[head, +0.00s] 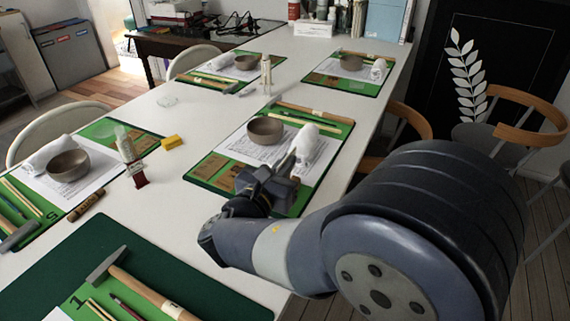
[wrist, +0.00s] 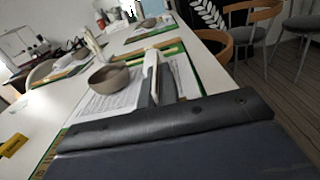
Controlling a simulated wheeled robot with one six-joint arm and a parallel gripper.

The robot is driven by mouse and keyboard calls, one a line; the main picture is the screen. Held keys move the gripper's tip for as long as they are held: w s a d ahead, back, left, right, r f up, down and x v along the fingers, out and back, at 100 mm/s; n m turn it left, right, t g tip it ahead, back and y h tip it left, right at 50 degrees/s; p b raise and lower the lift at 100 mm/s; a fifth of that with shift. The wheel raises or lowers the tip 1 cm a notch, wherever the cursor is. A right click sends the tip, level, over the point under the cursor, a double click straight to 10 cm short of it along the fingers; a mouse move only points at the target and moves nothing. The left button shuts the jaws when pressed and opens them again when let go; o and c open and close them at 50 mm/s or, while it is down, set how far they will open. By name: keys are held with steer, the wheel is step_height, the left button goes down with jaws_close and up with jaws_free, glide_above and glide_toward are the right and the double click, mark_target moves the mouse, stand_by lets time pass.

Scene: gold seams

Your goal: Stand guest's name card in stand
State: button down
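My gripper (head: 284,178) is over the near right edge of the middle place setting, close to a white rolled cloth (head: 318,145). In the wrist view its dark fingers (wrist: 155,88) point away past the brown bowl (wrist: 108,77), with a pale upright shape between or just beyond them. I cannot tell whether that shape is held or lies behind. A small dark red stand-like piece (head: 140,181) is on the white table left of this setting. No name card can be made out clearly, and no writing on one is readable.
The white table (head: 195,140) carries several green mats with bowls, papers and tools. A yellow block (head: 172,142), a clear bottle (head: 125,148) and a hammer (head: 105,265) are to the left. Chairs line the right side.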

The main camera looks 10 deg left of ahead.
steer(key=shift+s+f+b, duration=0.15)
steer(key=shift+f+b, duration=0.75)
steer(key=shift+f, duration=0.5)
steer(key=c, duration=2.1)
jaws_free()
steer(key=shift+c, duration=0.2)
steer(key=o, duration=0.5)
steer(key=shift+o, duration=0.2)
steer(key=shift+p+v, duration=0.75)
steer(key=shift+v, duration=3.75)
step_height(320, 180, up, 6)
steer(key=p, duration=0.6)
steer(key=shift+p, duration=0.3)
